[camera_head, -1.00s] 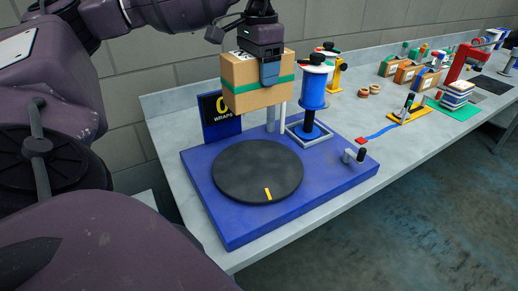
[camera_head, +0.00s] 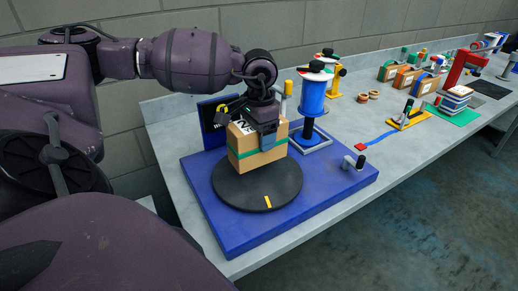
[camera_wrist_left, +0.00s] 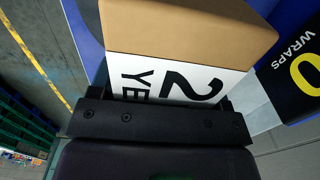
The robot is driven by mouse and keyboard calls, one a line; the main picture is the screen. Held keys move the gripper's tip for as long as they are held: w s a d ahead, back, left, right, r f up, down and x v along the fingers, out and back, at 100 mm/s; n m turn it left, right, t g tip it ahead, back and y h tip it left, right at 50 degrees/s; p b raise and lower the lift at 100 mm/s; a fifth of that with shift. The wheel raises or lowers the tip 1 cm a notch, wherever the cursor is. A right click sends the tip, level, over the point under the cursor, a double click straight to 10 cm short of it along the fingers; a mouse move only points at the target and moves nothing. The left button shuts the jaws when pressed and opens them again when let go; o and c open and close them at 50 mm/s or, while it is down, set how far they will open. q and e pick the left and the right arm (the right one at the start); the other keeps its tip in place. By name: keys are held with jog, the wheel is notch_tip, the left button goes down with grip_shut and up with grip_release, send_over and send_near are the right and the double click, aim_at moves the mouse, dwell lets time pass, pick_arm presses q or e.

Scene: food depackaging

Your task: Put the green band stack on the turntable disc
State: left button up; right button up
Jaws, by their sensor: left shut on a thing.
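The green band stack is a tan cardboard box (camera_head: 246,152) with a green band around it and a white label on top. My left gripper (camera_head: 266,142) is shut on it from above, with a finger against its near side. The box is upright over the far part of the black turntable disc (camera_head: 262,194), at or very near its surface; I cannot tell whether it touches. The disc has a yellow mark at its near edge. In the left wrist view the box (camera_wrist_left: 190,35) and its label, partly reading "2 YE", show beyond the gripper body. My right gripper is not in view.
The disc sits on a blue base (camera_head: 232,241). A dark "0 WRAPS" sign (camera_wrist_left: 304,68) stands behind the box. A blue film roll (camera_head: 313,96) on a post and a small crank (camera_head: 354,162) are to the right. Several boxes and tools line the bench farther right.

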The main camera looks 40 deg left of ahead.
pick_arm(q)
jog(key=shift+f, duration=0.75)
notch_tip(320, 180, down, 3)
jog(key=shift+f, duration=0.35)
jog(key=shift+f, duration=0.15)
jog(key=o, duration=1.2)
jog(key=shift+c, duration=0.2)
